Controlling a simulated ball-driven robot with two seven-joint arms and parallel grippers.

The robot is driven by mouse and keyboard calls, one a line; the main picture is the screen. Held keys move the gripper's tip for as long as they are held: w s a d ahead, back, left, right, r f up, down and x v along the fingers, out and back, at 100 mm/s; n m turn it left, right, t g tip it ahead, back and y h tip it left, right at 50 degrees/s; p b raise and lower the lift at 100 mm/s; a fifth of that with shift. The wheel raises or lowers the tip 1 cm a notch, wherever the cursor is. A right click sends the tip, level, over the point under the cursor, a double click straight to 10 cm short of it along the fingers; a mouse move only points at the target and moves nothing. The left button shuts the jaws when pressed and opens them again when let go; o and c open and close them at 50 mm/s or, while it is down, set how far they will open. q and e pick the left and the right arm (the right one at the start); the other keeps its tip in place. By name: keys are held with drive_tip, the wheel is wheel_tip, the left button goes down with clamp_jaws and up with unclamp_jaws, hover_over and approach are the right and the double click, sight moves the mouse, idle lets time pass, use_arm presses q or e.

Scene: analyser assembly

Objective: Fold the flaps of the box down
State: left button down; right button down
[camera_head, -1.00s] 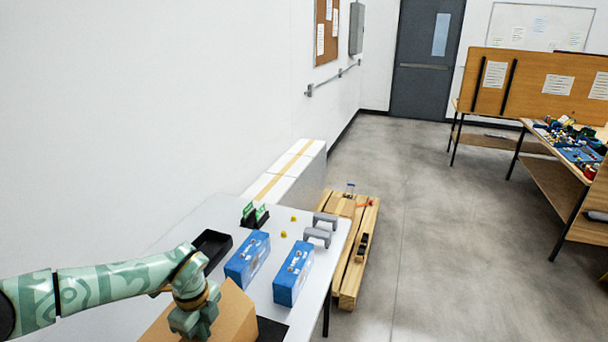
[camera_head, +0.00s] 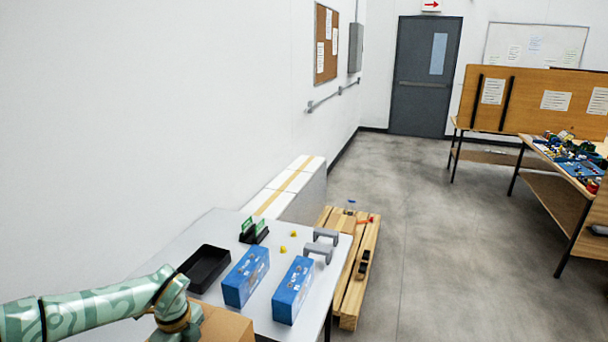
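The cardboard box (camera_head: 228,326) is at the bottom edge of the head view, on the near part of the white table (camera_head: 180,247). Only its upper corner shows, and its flaps cannot be made out. My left arm comes in from the left, and its wrist end (camera_head: 172,308) is beside the box's left side, partly in front of it. The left gripper's fingertips are cut off by the bottom edge, so their opening is hidden. My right gripper does not show.
On the table are a black tray (camera_head: 204,268), two blue boxes (camera_head: 246,276) (camera_head: 293,291), a black holder with green cards (camera_head: 254,231), small yellow pieces (camera_head: 283,249) and grey brackets (camera_head: 320,246). White boxes (camera_head: 290,187) and a wooden pallet (camera_head: 352,285) stand beyond.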

use_arm(q)
drive_tip(key=shift+f, duration=0.25)
idle(0.5)
wheel_tip(320, 180, up, 8)
drive_tip(key=p, duration=0.6)
drive_tip(key=shift+f+p, duration=0.25)
drive_tip(key=shift+p, duration=0.1)
